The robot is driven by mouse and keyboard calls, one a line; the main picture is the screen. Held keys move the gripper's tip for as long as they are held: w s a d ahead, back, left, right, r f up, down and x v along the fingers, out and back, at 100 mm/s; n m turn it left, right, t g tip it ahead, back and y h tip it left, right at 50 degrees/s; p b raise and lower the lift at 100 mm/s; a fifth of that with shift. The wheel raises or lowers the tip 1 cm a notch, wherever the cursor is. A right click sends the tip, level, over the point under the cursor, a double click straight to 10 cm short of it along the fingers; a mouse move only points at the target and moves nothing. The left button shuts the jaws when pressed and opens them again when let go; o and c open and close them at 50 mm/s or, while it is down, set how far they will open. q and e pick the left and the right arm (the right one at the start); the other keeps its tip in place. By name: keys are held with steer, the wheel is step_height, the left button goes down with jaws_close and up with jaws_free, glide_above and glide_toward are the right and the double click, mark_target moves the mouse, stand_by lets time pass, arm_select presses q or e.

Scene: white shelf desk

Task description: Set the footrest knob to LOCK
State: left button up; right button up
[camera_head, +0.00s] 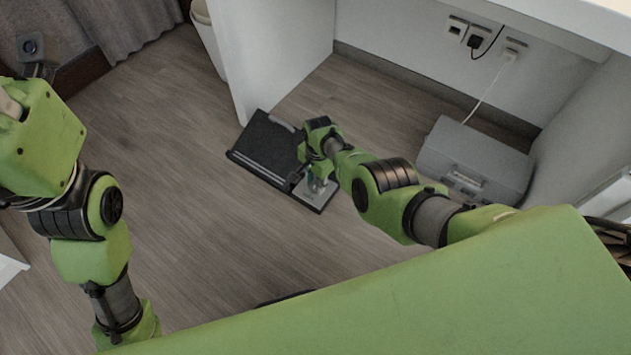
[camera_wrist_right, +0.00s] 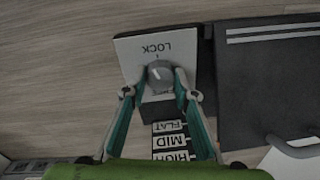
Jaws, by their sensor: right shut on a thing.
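The footrest (camera_head: 262,146) is a dark ribbed pad on the floor, with a pale plate (camera_head: 310,194) at its near right end. In the right wrist view the plate (camera_wrist_right: 130,48) carries the word LOCK, upside down, with a small tick. A round grey knob (camera_wrist_right: 160,71) sits below that word in the picture. My right gripper (camera_wrist_right: 160,84) has its fingertips closed on the knob's two sides; it also shows in the head view (camera_head: 317,183). Another label below the knob is mostly covered, and the knob's exact setting is unclear. My left arm shows at the left; its fingers do not.
A strip labelled FLAT, MID and HIGH (camera_wrist_right: 171,141) lies beside the footrest pad (camera_wrist_right: 265,90). A grey box (camera_head: 474,160) stands under the white desk (camera_head: 275,50), right of my right arm. A white bin (camera_head: 208,38) is behind. The wooden floor (camera_head: 190,190) to the left is clear.

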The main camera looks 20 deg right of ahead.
mark_target(316, 186)
steer(key=shift+m, duration=2.2)
steer(key=o, duration=1.1)
steer(key=shift+r, duration=0.6)
step_height(316, 186, up, 11)
steer(key=shift+s+f, duration=0.15)
steer(key=shift+s, duration=0.2)
